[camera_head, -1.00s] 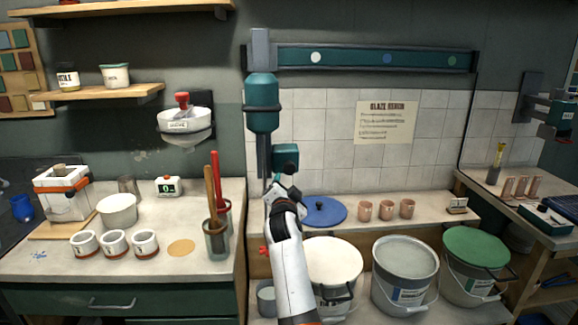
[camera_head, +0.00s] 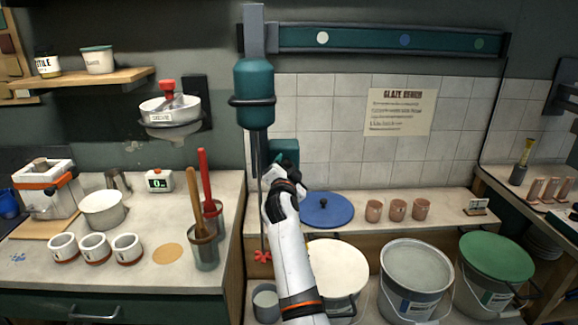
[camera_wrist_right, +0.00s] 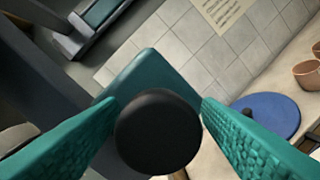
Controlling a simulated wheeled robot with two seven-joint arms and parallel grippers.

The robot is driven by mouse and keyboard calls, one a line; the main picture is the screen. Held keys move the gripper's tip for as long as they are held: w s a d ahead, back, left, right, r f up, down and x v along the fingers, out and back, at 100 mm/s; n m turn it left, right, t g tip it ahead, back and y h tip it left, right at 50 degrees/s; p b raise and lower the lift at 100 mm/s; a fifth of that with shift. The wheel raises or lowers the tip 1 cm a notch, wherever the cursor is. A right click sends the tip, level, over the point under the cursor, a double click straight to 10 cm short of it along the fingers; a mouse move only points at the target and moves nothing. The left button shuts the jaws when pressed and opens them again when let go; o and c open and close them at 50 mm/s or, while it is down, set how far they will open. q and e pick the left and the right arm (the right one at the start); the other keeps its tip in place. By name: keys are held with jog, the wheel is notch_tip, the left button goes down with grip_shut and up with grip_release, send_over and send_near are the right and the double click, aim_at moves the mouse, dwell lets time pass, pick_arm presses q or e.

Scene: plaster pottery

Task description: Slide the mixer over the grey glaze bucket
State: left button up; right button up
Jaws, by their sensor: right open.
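The mixer (camera_head: 254,95) is a teal motor on a grey upright at the left end of the wall rail (camera_head: 380,40), left of the rail's white dot. Its thin shaft runs down to a red propeller (camera_head: 263,257). A teal box (camera_head: 284,152) is on its right side. My right gripper (camera_head: 283,182) is at this box. In the right wrist view, its open teal fingers (camera_wrist_right: 158,103) stand either side of a round black knob (camera_wrist_right: 157,132); contact is unclear. The bucket with grey contents (camera_head: 415,265) is right of the cream one. My left gripper is out of view.
A cream-topped bucket (camera_head: 338,265) and a green-lidded bucket (camera_head: 496,258) flank the grey one. A blue lid (camera_head: 327,210) and copper cups (camera_head: 398,210) sit on the ledge behind. Tools in a pot (camera_head: 204,250) stand left of the shaft.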

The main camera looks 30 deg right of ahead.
jog(key=shift+s+a, duration=0.1)
jog(key=shift+a, duration=0.05)
jog(key=shift+r, duration=0.1)
grip_shut()
jog(key=shift+s+d+r+p, duration=0.1)
jog(key=shift+s+d+p, duration=0.25)
jog(key=shift+d, duration=0.2)
pick_arm(q)
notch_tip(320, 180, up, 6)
jog(key=p, duration=0.5)
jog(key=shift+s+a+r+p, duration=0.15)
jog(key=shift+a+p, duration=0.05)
jog(key=shift+p, duration=0.1)
pick_arm(e)
jog(key=s+d, duration=0.7)
jog(key=d, duration=0.5)
jog(key=s+d, duration=0.8)
jog(key=d, duration=0.4)
jog(key=shift+d, duration=0.3)
jog(key=shift+c, duration=1.4)
grip_release()
jog(key=shift+o, duration=1.4)
jog(key=shift+w, duration=0.1)
